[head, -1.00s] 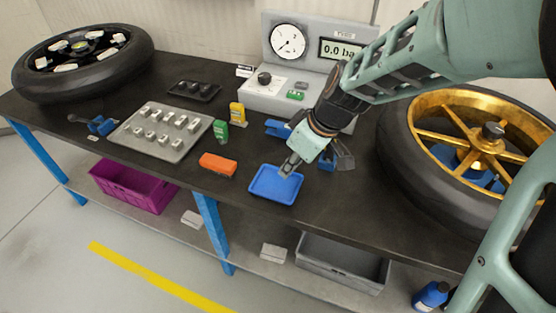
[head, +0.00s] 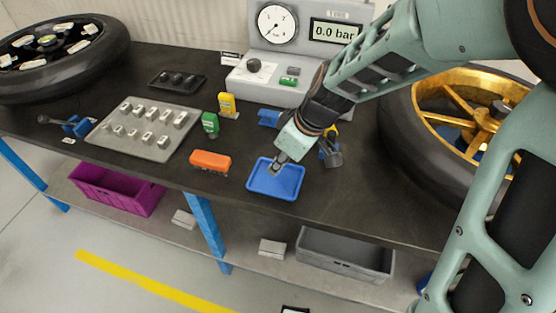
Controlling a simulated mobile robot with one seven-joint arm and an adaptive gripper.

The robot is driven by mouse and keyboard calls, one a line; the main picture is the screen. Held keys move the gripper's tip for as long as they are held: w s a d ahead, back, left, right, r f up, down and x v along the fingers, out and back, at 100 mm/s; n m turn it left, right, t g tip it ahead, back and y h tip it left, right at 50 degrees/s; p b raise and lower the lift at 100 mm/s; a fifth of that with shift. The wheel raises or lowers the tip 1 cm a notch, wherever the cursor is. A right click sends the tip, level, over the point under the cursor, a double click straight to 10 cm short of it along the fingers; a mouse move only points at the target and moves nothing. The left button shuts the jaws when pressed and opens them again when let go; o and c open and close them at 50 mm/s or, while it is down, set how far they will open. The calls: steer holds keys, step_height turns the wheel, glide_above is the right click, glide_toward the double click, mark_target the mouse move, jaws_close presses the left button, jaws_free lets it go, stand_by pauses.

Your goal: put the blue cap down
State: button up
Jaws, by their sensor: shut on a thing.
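My gripper (head: 278,167) is over the back part of the small blue tray (head: 262,189) near the bench's front edge, fingers pointing down. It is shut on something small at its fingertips. I take this for the blue cap, but it is too small to make out against the blue tray. I cannot tell whether the fingertips touch the tray floor. The rest of the tray that shows looks empty.
An orange block (head: 210,161) lies left of the tray; green (head: 210,123) and yellow (head: 227,104) items stand behind it. A gold-rimmed wheel (head: 447,102) is at right. A gauge box (head: 290,60) stands behind. Bare bench (head: 350,205) lies right of the tray.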

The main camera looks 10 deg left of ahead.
steer(key=shift+f+b, duration=0.7)
steer(key=shift+f, duration=0.8)
steer(key=shift+f, duration=0.2)
steer(key=o, duration=0.7)
steer(key=shift+r, duration=0.1)
steer(key=p+v, duration=0.6)
steer(key=v, duration=0.6)
steer(key=shift+a+r, duration=0.1)
steer(key=shift+r, duration=0.05)
